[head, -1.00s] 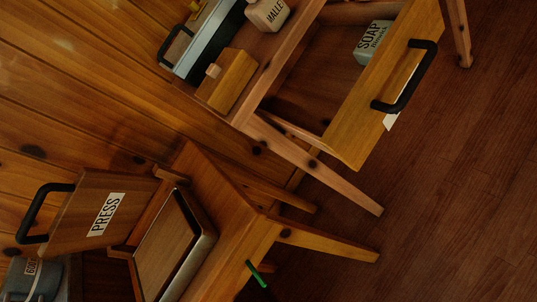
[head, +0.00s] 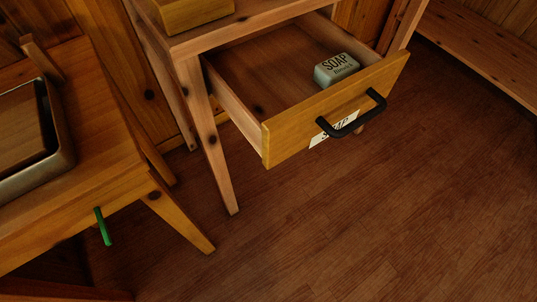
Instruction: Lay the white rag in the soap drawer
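The soap drawer (head: 289,127) is pulled open from a wooden table in the upper middle of the head view. Its front has a black bar handle (head: 352,114) and a white label (head: 322,138) partly hidden by the handle. A grey-green block marked SOAP (head: 337,69) lies in the drawer, near its front right. The rest of the visible drawer floor is bare. The white rag is not seen. My gripper is not in view, so whether it holds anything cannot be told.
A second wooden table (head: 105,170) stands at left, with a metal-rimmed tray (head: 62,155) on it and a green peg (head: 102,226) at its front edge. A yellow wooden box (head: 190,12) sits above the drawer. A bench (head: 478,52) is at upper right. The floor (head: 390,220) in front is clear.

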